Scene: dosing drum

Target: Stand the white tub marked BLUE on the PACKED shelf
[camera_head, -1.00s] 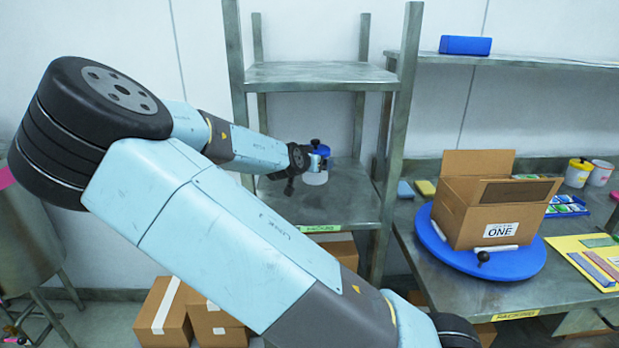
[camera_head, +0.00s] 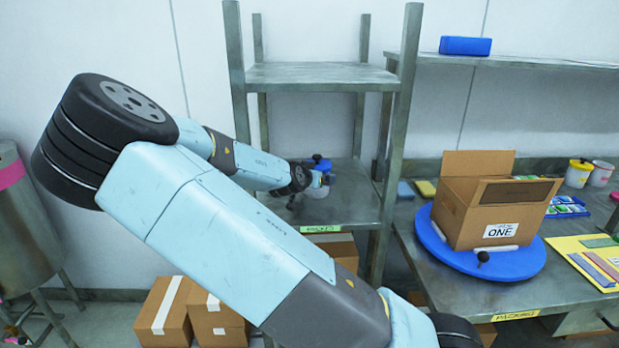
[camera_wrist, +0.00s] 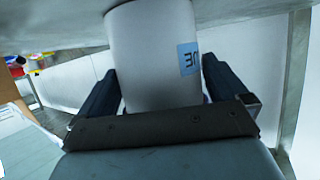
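The white tub (camera_head: 317,191) with a blue lid (camera_head: 321,165) is upright in my gripper, over the lower board of the metal rack. In the wrist view, the tub (camera_wrist: 152,55) sits between both fingers; part of its blue label, ending in "UE", shows inverted. My gripper (camera_wrist: 163,92) looks shut on it, with the fingers against its sides. The tub's base is very near or on the board; I cannot tell which. The PACKED shelf (camera_head: 350,207) is this lower board, with a green label (camera_head: 320,229) on its front edge. My arm hides its left part.
An empty upper board (camera_head: 320,74) hangs over the tub, between rack posts (camera_head: 397,120). At right, an open carton (camera_head: 490,208) stands on a blue turntable (camera_head: 440,252) on a bench. Cartons (camera_head: 165,312) lie below. The PACKED shelf's right part is clear.

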